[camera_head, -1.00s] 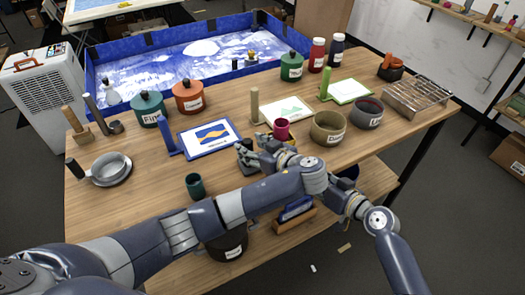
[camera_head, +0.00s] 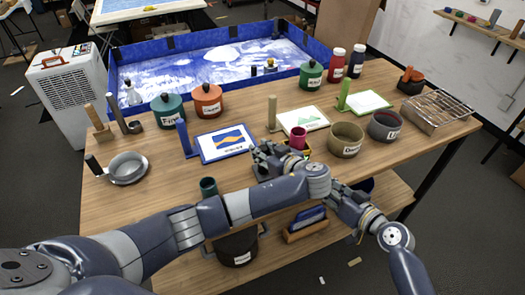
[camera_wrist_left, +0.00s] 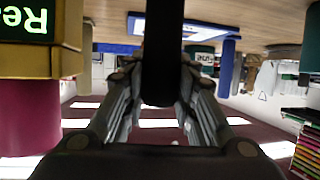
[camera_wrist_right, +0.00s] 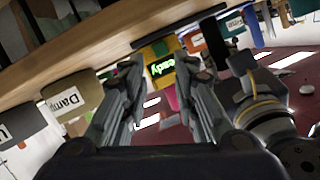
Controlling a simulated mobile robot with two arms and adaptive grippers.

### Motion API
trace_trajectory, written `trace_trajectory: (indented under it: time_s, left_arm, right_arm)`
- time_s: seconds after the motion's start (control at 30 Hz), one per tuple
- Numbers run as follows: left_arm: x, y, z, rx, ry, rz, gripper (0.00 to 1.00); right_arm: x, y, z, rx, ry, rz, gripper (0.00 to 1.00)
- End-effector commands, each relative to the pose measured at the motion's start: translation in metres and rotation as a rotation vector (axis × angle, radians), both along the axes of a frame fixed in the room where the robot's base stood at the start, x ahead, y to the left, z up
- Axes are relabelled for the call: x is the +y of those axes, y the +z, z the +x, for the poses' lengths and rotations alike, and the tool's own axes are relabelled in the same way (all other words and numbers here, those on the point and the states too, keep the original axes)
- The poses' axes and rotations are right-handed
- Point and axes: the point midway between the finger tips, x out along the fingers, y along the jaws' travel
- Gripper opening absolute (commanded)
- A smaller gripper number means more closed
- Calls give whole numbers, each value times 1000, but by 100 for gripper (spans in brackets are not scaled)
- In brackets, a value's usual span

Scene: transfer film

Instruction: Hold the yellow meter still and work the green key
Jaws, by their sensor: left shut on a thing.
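The yellow meter (camera_wrist_right: 163,48) stands near the table's front edge, its green display lit. Its corner shows upper left in the left wrist view (camera_wrist_left: 40,63).
Olive (camera_head: 346,142) and dark (camera_head: 384,126) pots stand right of the meter, with a wire rack (camera_head: 436,112) beyond. A blue-framed picture (camera_head: 226,145) lies on the left. Front-left tabletop is mostly clear.

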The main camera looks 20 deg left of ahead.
Motion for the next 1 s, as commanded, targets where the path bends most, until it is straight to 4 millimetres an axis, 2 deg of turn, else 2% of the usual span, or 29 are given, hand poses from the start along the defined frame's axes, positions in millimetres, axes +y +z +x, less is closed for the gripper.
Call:
trace_trajectory:
  time_s: [0.03,0.07,0.1,1.0]
  left_arm:
    - [0,0,0,0,0,0,0]
    - [0,0,0,0,0,0,0]
    - [0,0,0,0,0,0,0]
    - [0,0,0,1,0,-1,0]
  right_arm:
    - [0,0,0,0,0,0,8]
    - [0,0,0,0,0,0,2]
    - [0,0,0,0,0,0,0]
    - [0,0,0,0,0,0,0]
